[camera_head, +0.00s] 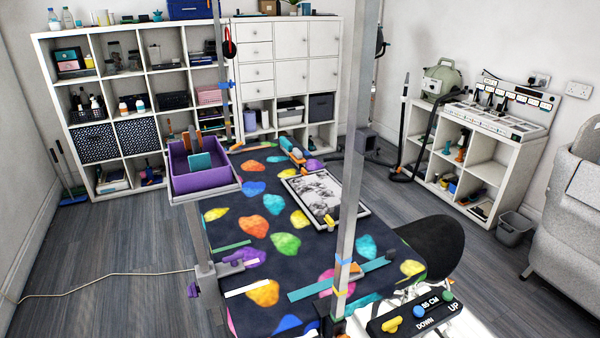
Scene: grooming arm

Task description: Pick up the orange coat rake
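A purple bin (205,183) hangs at the table's back left corner, on a grey tray. Narrow tools stand in it: an orange-brown handle (187,142), a second brownish handle (199,138) and a teal piece (200,162). They are too small to tell whether one is the orange coat rake. A small blue and orange object (297,155) lies at the table's back edge; its kind is unclear. Neither of my grippers shows in this view.
The grooming table (325,245) has a dark top with colourful spots. A metal post (352,180) rises at its near right, another at its back left. A framed grey picture (322,195) lies on top. A black stool (435,240) stands right. The floor at left is mostly clear, crossed by a cable.

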